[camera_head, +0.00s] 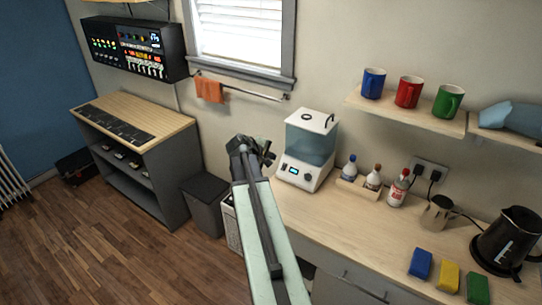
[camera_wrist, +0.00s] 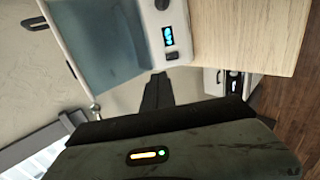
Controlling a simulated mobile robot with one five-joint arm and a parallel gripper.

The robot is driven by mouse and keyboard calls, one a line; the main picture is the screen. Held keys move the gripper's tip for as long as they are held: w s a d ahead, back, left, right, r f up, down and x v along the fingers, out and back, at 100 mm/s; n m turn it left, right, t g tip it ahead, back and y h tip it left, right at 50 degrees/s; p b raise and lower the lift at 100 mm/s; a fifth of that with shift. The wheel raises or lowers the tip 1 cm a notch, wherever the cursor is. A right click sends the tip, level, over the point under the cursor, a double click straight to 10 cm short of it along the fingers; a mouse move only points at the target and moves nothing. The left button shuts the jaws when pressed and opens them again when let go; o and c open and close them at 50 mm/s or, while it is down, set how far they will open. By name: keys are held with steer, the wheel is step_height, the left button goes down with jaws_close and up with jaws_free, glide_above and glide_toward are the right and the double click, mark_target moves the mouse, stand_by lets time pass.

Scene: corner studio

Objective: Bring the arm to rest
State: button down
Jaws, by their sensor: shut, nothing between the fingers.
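My arm reaches up and away from the bottom middle of the head view. My gripper (camera_head: 267,153) is at its far end, in the air left of the white appliance with the blue-tinted tank (camera_head: 311,150). In the wrist view the dark fingers of my gripper (camera_wrist: 158,78) are together, with nothing between them. I cannot tell the exact gap between fingertips and appliance.
The wooden counter (camera_head: 345,222) bears bottles (camera_head: 372,178), a metal pitcher (camera_head: 437,213), a black kettle (camera_head: 507,240) and coloured blocks (camera_head: 449,275). A shelf with mugs (camera_head: 408,92) hangs above. A grey bin (camera_head: 205,203) and a shelf unit (camera_head: 140,125) stand left. Floor (camera_head: 100,240) is open there.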

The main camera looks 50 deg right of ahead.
steer(key=w+a+n+t, duration=0.2)
steer(key=w+a, duration=0.7)
steer(key=a, duration=0.4)
steer(key=w+a+f+y, duration=0.1)
steer(key=a+f+y, duration=0.1)
steer(key=a, duration=0.9)
steer(key=w+a+f+y, duration=0.1)
steer(key=a+f+y, duration=0.1)
steer(key=a, duration=0.8)
steer(key=s+a+f+m+g+y, duration=0.1)
steer(key=s+a+f+y, duration=0.1)
steer(key=s+a, duration=0.3)
steer(key=s+a+f+m+g+y, duration=0.2)
steer(key=s+a+y, duration=0.2)
steer(key=a, duration=1)
steer(key=shift+s+f+m, duration=0.25)
steer(key=shift+s+m, duration=0.05)
steer(key=shift+s, duration=0.75)
